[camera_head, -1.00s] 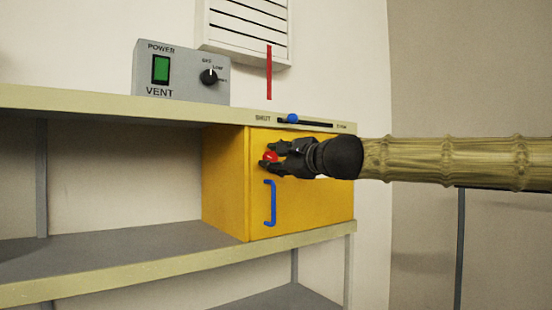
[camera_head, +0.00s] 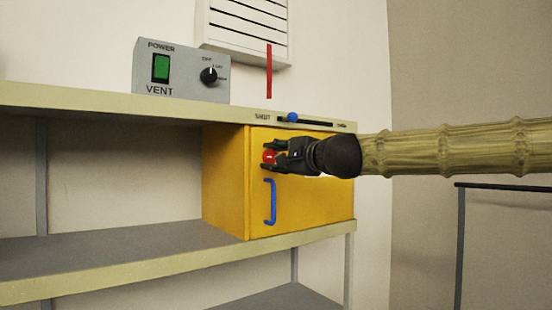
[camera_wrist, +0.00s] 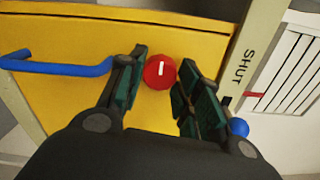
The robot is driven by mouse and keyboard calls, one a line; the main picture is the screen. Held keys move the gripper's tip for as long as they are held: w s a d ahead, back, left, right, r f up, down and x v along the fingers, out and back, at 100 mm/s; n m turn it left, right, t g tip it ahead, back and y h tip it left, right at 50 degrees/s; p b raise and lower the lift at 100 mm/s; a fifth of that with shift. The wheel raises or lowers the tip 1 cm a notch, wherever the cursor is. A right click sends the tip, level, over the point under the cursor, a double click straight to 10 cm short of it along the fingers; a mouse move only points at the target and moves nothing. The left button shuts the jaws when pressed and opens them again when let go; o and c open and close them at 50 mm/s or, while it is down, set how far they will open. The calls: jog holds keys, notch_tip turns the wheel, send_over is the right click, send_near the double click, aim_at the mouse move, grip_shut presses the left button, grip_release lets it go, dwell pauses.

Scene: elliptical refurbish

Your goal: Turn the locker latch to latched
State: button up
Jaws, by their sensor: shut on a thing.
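The locker (camera_head: 312,200) is a yellow box on the shelf with its door closed. Its latch is a round red knob (camera_head: 268,156) with a white mark, high on the door's left part. My gripper (camera_head: 271,155) reaches in from the right and is shut on the knob, one finger above and one below. In the wrist view the red knob (camera_wrist: 158,73) sits between the fingertips of my gripper (camera_wrist: 161,80), its white mark pointing up and down the picture. In the head view the mark looks roughly level.
A blue handle (camera_head: 271,202) stands out from the door just below the knob. A blue slider (camera_head: 292,117) sits by SHUT on the shelf edge above. A grey VENT box (camera_head: 182,72) stands on the top shelf. A red strip (camera_head: 269,70) hangs below the vent grille (camera_head: 247,28).

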jog(key=o, duration=1)
jog(key=shift+d, duration=0.1)
jog(key=shift+o, duration=0.2)
jog(key=v, duration=1.2)
